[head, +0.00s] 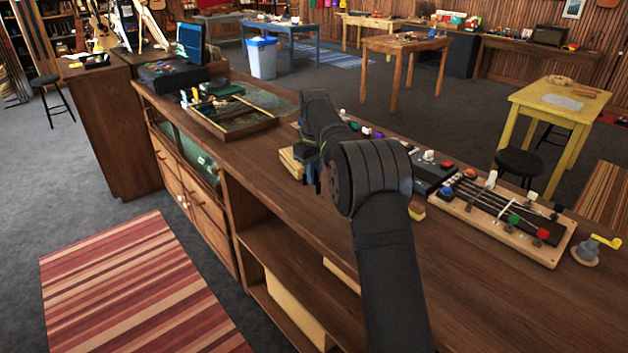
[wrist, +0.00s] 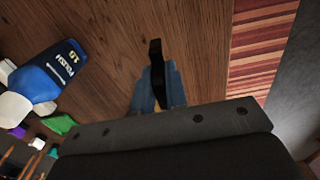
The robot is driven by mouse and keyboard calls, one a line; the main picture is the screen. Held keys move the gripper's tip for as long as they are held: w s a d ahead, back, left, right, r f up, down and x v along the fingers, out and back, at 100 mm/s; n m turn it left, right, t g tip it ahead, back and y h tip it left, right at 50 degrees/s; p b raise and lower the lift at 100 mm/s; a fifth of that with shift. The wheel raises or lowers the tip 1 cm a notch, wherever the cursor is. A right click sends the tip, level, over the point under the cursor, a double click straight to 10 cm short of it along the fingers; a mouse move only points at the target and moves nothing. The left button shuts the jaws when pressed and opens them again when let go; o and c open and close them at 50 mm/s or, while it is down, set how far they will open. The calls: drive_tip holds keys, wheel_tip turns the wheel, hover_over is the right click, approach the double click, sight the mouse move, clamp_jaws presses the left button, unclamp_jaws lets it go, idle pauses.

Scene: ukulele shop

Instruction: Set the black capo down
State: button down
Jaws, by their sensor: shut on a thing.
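My gripper (wrist: 158,84) has blue fingers and is shut on the black capo (wrist: 155,52), which sticks up between the fingertips in the wrist view. The wooden counter (wrist: 120,25) lies beyond it; I cannot tell whether the capo touches the wood. In the head view my gripper (head: 311,178) points down over the counter (head: 440,250), near its front edge. My arm hides part of the area there, and the capo cannot be made out in that view.
A blue polish bottle (wrist: 48,75) lies left of my gripper in the wrist view. A pale wooden block (head: 291,162) is close beside the gripper. A fretboard jig (head: 500,215) lies to the right and a wooden tray (head: 235,128) to the left.

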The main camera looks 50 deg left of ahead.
drive_tip(key=shift+f, duration=1.1)
drive_tip(key=shift+f, duration=0.15)
drive_tip(key=c, duration=1.4)
unclamp_jaws()
drive_tip(key=shift+c, duration=0.2)
wheel_tip(320, 180, up, 12)
drive_tip(key=shift+r, duration=0.2)
drive_tip(key=shift+f, duration=0.1)
drive_tip(key=shift+f, duration=4.2)
